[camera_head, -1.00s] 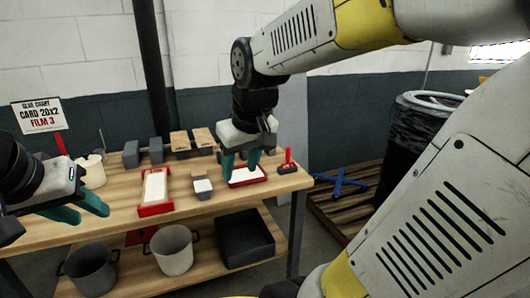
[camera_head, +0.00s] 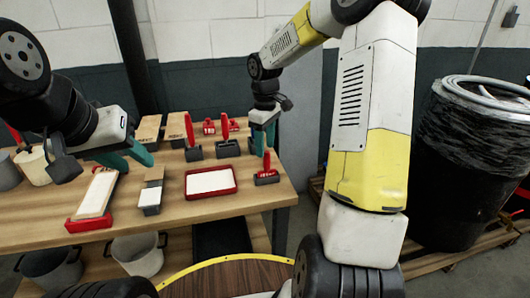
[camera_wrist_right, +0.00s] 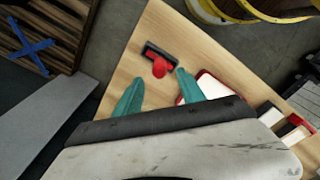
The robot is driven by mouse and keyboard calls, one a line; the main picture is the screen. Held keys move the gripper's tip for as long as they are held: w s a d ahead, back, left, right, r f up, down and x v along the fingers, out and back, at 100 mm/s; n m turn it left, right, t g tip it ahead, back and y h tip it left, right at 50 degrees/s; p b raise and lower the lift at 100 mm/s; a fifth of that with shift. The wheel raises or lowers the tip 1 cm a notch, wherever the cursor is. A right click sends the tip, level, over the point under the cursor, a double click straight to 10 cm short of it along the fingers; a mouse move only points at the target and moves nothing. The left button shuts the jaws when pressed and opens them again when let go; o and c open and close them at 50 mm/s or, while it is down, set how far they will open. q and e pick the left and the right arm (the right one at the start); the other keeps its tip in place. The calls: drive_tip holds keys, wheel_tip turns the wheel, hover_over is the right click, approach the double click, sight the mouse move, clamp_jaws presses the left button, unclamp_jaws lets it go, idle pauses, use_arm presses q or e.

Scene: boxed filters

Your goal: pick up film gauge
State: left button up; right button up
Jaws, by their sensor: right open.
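A small tool with a red upright handle and a dark flat base, which I take to be the film gauge (camera_head: 267,176), stands near the right end of the wooden table. It also shows in the right wrist view (camera_wrist_right: 159,66), just beyond the fingertips and between their lines. My right gripper (camera_head: 264,140) is open and empty, above and behind this tool in the head view. Its teal fingers also show spread in the right wrist view (camera_wrist_right: 158,82). My left gripper (camera_head: 138,160) is open and empty above the left part of the table.
A red tray with a white sheet (camera_head: 211,182) lies left of the tool. Two larger red-handled tools (camera_head: 227,148) stand behind it. A grey-and-wood block (camera_head: 150,196) and a long red-ended board (camera_head: 97,194) lie further left. A black bin (camera_head: 470,160) stands right of the table.

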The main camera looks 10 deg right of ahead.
sight(267, 171)
drive_tip(key=f, duration=0.7)
drive_tip(key=shift+s+d+f, duration=0.1)
drive_tip(key=shift+s+d, duration=0.1)
drive_tip(key=shift+c, duration=0.5)
clamp_jaws()
